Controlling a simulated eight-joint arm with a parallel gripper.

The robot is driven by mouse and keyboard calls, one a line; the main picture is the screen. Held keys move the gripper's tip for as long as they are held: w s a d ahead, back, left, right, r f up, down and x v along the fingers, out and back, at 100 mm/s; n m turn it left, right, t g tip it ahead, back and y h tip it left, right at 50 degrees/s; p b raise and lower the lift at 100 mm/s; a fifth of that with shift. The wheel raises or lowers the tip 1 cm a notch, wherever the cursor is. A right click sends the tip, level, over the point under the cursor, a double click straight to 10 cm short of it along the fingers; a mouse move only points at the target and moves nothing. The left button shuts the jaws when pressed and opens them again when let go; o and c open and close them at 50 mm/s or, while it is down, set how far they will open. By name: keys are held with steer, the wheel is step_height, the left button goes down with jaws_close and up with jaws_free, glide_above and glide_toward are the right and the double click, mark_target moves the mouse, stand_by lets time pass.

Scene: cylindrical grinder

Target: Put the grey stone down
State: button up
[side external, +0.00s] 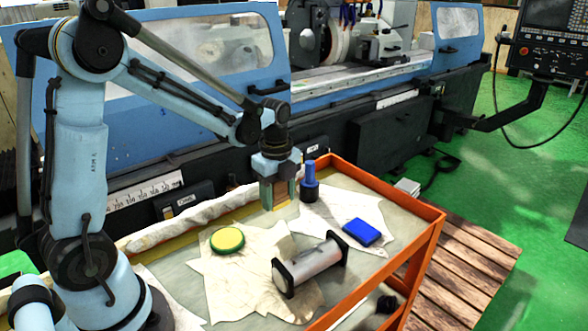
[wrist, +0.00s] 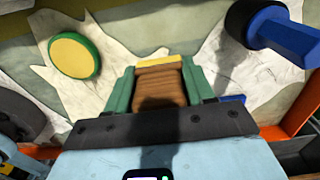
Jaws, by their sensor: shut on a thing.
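My gripper (side external: 279,198) is pointed down over the back part of the tray-topped cart. In the wrist view its green fingers (wrist: 158,78) are shut on a brown ridged block (wrist: 160,88) with a yellow end. This block looks brown, not grey, and part of it lies in shadow. No loose grey stone shows clearly; a grey cylinder (side external: 313,263) with black end plates lies on the cloth in front.
The orange-rimmed cart (side external: 385,186) has cloths (side external: 222,275) on top. A round yellow-and-green tin (side external: 228,240) lies left of the cylinder. A blue block (side external: 362,232) lies to the right. A blue bottle-like thing (side external: 309,188) stands close right of my gripper. The grinder (side external: 350,85) is behind.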

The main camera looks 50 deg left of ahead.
mark_target(277, 218)
steer(key=shift+w+a+f, duration=0.2)
steer(key=shift+a+f, duration=0.25)
steer(key=shift+a, duration=0.25)
steer(key=shift+f, duration=2.05)
steer(key=o, duration=1.1)
steer(key=shift+f, duration=0.15)
